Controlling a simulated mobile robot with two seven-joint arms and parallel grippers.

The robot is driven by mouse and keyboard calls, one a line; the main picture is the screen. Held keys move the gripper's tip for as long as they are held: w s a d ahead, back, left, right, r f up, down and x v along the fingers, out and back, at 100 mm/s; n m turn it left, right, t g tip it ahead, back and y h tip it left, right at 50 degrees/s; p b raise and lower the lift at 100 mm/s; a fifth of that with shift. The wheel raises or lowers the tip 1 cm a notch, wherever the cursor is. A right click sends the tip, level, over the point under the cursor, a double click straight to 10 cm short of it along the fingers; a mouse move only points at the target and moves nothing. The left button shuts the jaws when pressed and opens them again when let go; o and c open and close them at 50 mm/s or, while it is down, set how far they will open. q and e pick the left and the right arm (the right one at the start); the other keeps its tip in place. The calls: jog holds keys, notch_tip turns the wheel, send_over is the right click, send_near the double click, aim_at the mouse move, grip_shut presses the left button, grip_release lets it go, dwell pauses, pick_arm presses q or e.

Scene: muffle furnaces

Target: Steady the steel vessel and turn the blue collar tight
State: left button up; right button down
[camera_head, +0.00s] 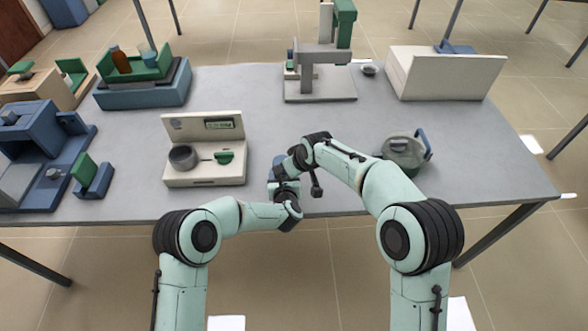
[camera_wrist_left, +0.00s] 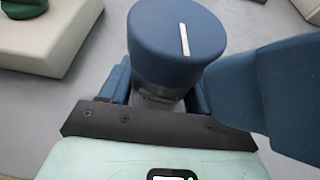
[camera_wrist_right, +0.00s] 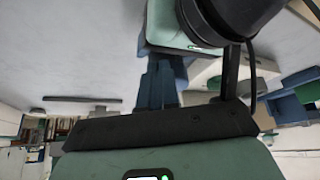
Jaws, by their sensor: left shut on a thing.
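The blue collar (camera_wrist_left: 178,45), a round cap with a white line on top, sits on the grey steel vessel (camera_wrist_left: 155,92) in the left wrist view. My left gripper (camera_wrist_left: 158,95) is shut around the vessel below the collar, which stands upright. A large blue shape (camera_wrist_left: 265,95), perhaps a right finger, is close beside the collar.
A cream unit with a grey cup (camera_head: 183,157) stands left of the grippers. A green-grey pot (camera_head: 404,152) is right, partly behind my right arm. A grey stand (camera_head: 320,88), a cream box (camera_head: 445,75) and blue units (camera_head: 145,94) are farther back. The table's middle is clear.

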pick_arm(q)
jog(key=shift+s+d, duration=0.1)
jog(key=shift+d, duration=0.25)
pick_arm(e)
jog(key=shift+s+a+r, duration=0.1)
jog(key=shift+s+a, duration=0.05)
jog(key=shift+a, duration=0.35)
jog(key=shift+s+d, duration=0.1)
jog(key=shift+s, duration=0.05)
pick_arm(q)
jog(key=shift+a, duration=0.25)
pick_arm(e)
jog(key=r, duration=0.6)
jog(key=shift+s+d, duration=0.2)
jog(key=shift+d, duration=0.05)
pick_arm(q)
jog(key=o, duration=1.4)
pick_arm(e)
jog(key=shift+f, duration=0.15)
